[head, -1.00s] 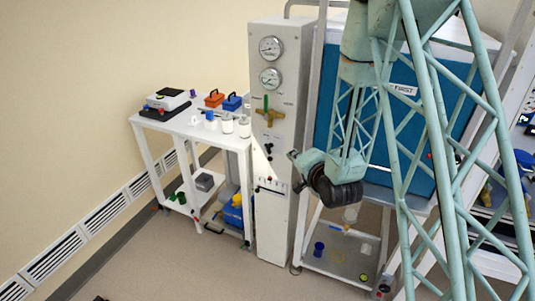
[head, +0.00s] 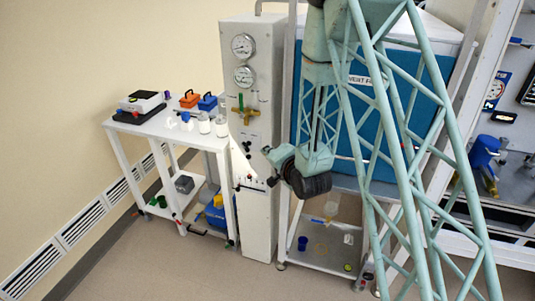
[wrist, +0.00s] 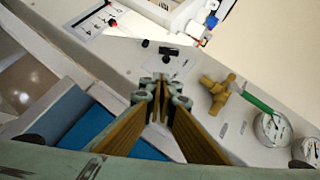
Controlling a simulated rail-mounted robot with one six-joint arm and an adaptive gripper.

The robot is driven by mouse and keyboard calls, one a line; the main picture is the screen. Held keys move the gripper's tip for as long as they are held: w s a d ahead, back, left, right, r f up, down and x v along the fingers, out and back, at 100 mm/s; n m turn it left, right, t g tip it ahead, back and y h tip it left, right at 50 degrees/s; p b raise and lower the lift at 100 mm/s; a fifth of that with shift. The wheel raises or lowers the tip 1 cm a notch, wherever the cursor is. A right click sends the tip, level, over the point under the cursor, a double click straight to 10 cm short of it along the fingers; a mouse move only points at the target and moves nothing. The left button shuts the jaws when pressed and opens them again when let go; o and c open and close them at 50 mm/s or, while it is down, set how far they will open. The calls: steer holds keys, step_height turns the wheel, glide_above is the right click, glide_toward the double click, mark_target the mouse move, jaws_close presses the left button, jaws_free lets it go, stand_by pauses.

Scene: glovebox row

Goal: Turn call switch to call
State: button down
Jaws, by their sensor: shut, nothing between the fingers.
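The tall grey-white cabinet panel (head: 263,100) carries several controls. Two small black knobs (head: 247,147) sit mid-height on it. They also show in the wrist view as black knobs (wrist: 168,51) just beyond my fingertips. I cannot read the labels, so I cannot tell which control is the call switch. A white plate with a red button (wrist: 112,22) lies farther along the panel. My gripper (head: 267,151) is in front of the panel, close to the knobs. In the wrist view its tan-padded fingers (wrist: 161,82) are shut and empty, apart from the knobs.
Two round gauges (head: 243,46) and a brass valve with a green handle (wrist: 230,92) are on the same panel. A blue-fronted glovebox (head: 345,110) stands right of the panel. A white cart (head: 160,124) with several items stands left. Floor in front is clear.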

mark_target(246, 147)
steer(key=shift+w+a+f, duration=0.8)
steer(key=shift+w+a, duration=0.1)
steer(key=shift+w, duration=0.4)
steer(key=shift+w+a+f, duration=0.75)
steer(key=shift+w+a, duration=0.1)
steer(key=shift+w, duration=0.4)
steer(key=shift+w+a+f, duration=0.8)
steer(key=shift+w+a, duration=0.1)
steer(key=shift+w, duration=0.4)
